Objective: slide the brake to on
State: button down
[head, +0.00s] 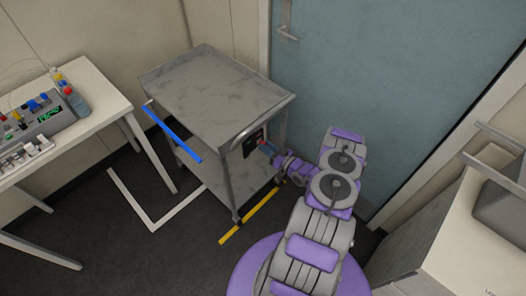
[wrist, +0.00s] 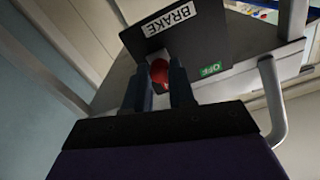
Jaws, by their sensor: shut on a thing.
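The grey cart (head: 205,85) stands between the white table and the blue-green door. A black brake panel (head: 252,143) is on its end, under the curved handle. In the wrist view the panel (wrist: 190,47) carries a white BRAKE label (wrist: 169,18), which reads upside down, and a green OFF label (wrist: 211,70) to the right. A red knob (wrist: 160,73) sits left of the OFF label. My gripper (wrist: 161,88) is shut on the red knob, one dark finger on each side. No ON label is visible. In the head view my gripper (head: 266,147) reaches the panel from the right.
The white table (head: 75,120) at left holds a device (head: 45,118) and bottles. A blue bar (head: 172,130) runs along the cart's left side. White and yellow floor markings (head: 248,216) lie near the cart. A white cabinet (head: 470,235) stands at right.

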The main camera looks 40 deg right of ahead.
jog(key=shift+s+d, duration=0.1)
jog(key=shift+d, duration=0.5)
jog(key=shift+a, duration=0.2)
jog(key=c, duration=1.2)
grip_release()
jog(key=shift+a+r, duration=0.1)
jog(key=shift+a, duration=0.15)
jog(key=shift+o, duration=0.8)
jog(key=shift+d, duration=0.1)
jog(key=shift+o, duration=0.5)
jog(key=shift+d+f, duration=0.2)
jog(key=shift+d, duration=0.2)
jog(key=s+p, duration=0.3)
jog(key=s, duration=1.4)
jog(key=shift+d+p, duration=0.3)
jog(key=shift+a, duration=0.1)
